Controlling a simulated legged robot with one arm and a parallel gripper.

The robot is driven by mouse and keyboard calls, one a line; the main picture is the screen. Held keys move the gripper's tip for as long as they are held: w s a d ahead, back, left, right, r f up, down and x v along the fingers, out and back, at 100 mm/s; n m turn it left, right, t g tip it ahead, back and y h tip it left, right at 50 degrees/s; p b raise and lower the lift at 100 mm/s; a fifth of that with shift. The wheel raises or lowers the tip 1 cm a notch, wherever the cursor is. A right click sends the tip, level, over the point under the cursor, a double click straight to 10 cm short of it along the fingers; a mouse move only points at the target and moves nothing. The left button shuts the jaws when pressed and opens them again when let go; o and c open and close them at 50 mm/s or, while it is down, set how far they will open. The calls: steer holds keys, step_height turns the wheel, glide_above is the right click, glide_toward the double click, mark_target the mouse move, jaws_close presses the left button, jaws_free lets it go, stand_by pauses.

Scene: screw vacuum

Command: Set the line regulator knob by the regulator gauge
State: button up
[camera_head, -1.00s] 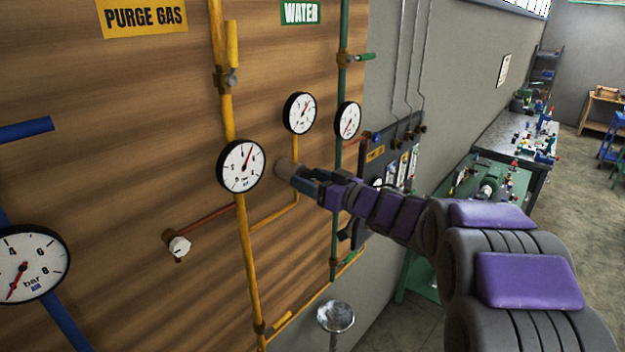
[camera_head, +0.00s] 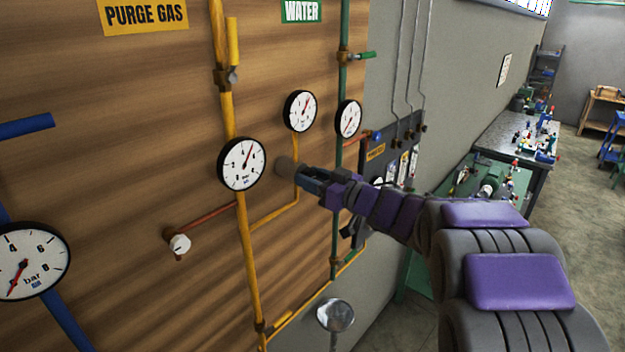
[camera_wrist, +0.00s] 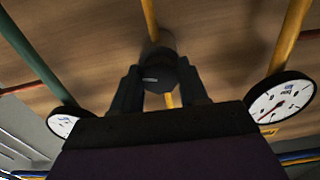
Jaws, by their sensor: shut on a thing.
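The regulator knob (camera_head: 288,165) is a round brown-grey cylinder standing out from the wooden panel, just right of the gauge on the yellow line. My gripper (camera_head: 303,174) is shut on it. In the wrist view the dark knob (camera_wrist: 160,70) sits between my two fingers. Two white dial gauges are near it: one on the yellow pipe (camera_head: 242,164), needle pointing up and slightly right, and one above the knob (camera_head: 300,111), needle to the upper right. I cannot tell by label which is the regulator gauge. The wrist view shows the yellow-line gauge (camera_wrist: 281,98) upside down.
A gauge on the green water pipe (camera_head: 348,119) is to the right, and a bar gauge (camera_head: 30,260) is at lower left. A white valve knob (camera_head: 180,244) on a red-brown pipe is below left. A dark control panel (camera_head: 385,160) lies behind my arm.

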steer(key=shift+n, duration=0.7)
steer(key=o, duration=1.1)
steer(key=shift+c, duration=0.2)
steer(key=b+v, duration=0.2)
steer(key=v, duration=1.5)
steer(key=shift+d, duration=0.25)
steer(key=shift+f, duration=0.15)
